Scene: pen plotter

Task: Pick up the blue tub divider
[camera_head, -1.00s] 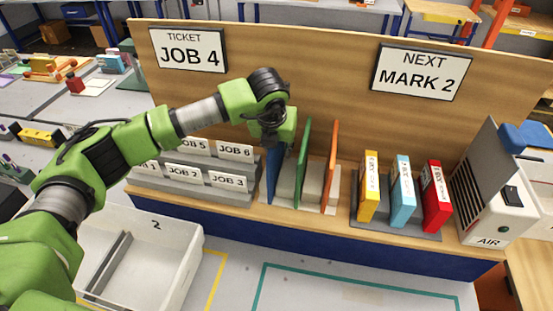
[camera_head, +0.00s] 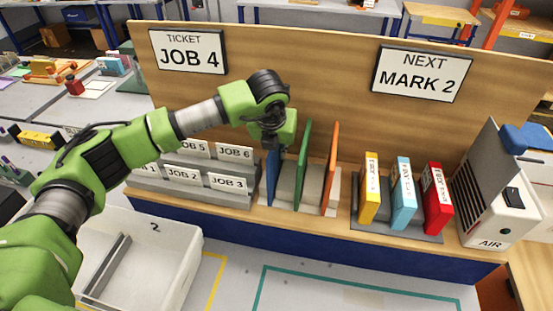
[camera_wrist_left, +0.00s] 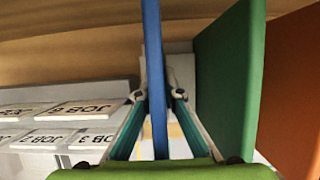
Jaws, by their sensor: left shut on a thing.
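The blue tub divider (camera_head: 271,180) is a thin upright panel at the left end of the divider rack on the bench. My left gripper (camera_head: 274,143) is over its top edge, pointing down. In the left wrist view the blue divider (camera_wrist_left: 154,70) runs between the two fingers of my left gripper (camera_wrist_left: 158,100), which are shut on it. The divider still stands in the rack beside the green one. Its top is hidden by the gripper in the head view. My right gripper is not in view.
A green divider (camera_head: 303,165) and an orange divider (camera_head: 330,170) stand to the right. Job cards (camera_head: 228,184) are on the left. Yellow, light blue and red boxes (camera_head: 437,198) stand further right. A white tub (camera_head: 180,265) is below left. A backboard (camera_head: 300,60) rises behind.

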